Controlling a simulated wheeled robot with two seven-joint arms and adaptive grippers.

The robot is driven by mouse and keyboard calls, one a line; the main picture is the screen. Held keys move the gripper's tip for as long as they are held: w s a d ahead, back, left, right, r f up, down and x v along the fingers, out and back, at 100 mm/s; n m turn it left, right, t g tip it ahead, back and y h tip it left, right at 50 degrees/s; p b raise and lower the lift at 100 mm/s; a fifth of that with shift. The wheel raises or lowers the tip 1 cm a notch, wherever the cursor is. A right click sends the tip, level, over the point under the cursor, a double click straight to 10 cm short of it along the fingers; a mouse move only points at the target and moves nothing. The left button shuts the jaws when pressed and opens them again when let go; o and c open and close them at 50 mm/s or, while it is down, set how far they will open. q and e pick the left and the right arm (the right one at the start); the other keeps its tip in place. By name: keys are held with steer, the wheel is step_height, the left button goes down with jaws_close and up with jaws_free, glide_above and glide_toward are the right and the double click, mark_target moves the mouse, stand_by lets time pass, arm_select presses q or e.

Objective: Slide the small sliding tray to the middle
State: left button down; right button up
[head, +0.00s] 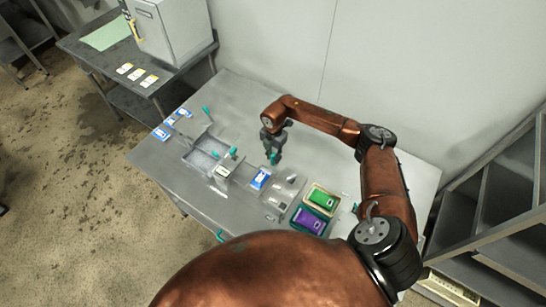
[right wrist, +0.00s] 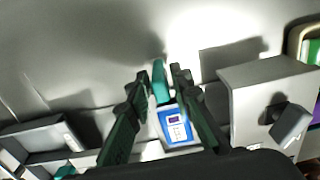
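A blue-and-white packet (head: 260,179) lies in a narrow channel between grey metal parts near the middle of the table. It also shows in the right wrist view (right wrist: 174,124). A teal upright handle (right wrist: 160,82) stands just behind it, probably belonging to the small sliding tray, whose body I cannot make out clearly. My right gripper (head: 273,150) points down over this handle. In the right wrist view its fingers (right wrist: 160,84) are apart, one on each side of the handle; I cannot tell whether they touch it. My left gripper is not in view.
A larger grey tray (head: 189,158) with teal handles stands left of the packet. Green (head: 322,199) and purple (head: 309,221) packs sit in holders at the right. A grey block (right wrist: 255,85) rises close beside the right finger. The back of the table is clear.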

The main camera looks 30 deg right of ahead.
steer(key=shift+o, duration=0.7)
steer(key=shift+a, duration=0.1)
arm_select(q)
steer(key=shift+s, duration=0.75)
arm_select(e)
step_height(320, 180, up, 12)
steer(key=shift+a+f, duration=0.1)
